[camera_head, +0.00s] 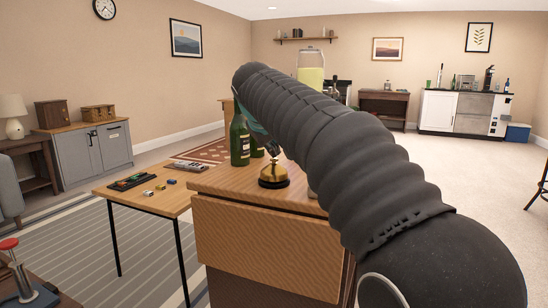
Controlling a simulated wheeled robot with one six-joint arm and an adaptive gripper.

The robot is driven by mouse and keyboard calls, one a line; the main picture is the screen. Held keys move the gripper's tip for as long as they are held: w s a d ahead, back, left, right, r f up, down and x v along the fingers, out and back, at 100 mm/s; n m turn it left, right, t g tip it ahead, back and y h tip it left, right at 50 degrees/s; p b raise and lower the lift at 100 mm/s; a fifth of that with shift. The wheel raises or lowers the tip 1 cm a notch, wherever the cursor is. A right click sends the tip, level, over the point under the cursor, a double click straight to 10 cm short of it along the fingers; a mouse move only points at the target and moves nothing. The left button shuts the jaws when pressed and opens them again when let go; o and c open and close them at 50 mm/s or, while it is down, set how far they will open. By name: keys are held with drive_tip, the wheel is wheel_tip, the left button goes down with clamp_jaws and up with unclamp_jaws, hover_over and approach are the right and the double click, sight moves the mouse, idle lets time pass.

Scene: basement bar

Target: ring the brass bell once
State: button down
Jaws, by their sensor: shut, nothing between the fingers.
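The brass bell (273,178) stands upright on a dark base on the wooden counter top (217,181), near its front edge. My arm reaches in from the lower right and bends down beyond its upper end. The dark tip of my gripper (272,149) shows just above the bell, shut and empty. The tip is over the bell's top; I cannot tell whether it touches. My arm hides most of the gripper's upper part and the right side of the counter.
A green bottle (240,139) stands left of the bell, with a second one (257,147) partly hidden behind my arm. A drink dispenser (311,76) is farther back. A low table (166,201) with a remote (191,165) and small items adjoins the counter's left.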

sight(273, 159)
drive_tip(key=shift+r+p, duration=0.4)
drive_tip(key=shift+r, duration=0.15)
drive_tip(key=shift+r, duration=0.1)
wheel_tip(273, 159, up, 5)
drive_tip(key=p, duration=0.5)
idle(0.4)
drive_tip(key=s+d+f+m+g, duration=0.1)
drive_tip(key=s+d+f+m, duration=0.15)
drive_tip(key=s+d, duration=0.6)
drive_tip(key=s+d+f+m+g, duration=0.1)
drive_tip(key=s+d+f, duration=0.2)
drive_tip(key=s+f, duration=0.4)
drive_tip(key=s+d+f+m, duration=0.2)
drive_tip(key=s+d+f, duration=0.2)
drive_tip(key=s+f, duration=0.4)
drive_tip(key=s+d+f+m+g+y, duration=0.1)
drive_tip(key=s+d+f, duration=0.3)
drive_tip(key=s+f, duration=0.4)
drive_tip(key=s+m, duration=0.1)
drive_tip(key=s, duration=0.4)
drive_tip(key=shift+s+g, duration=0.3)
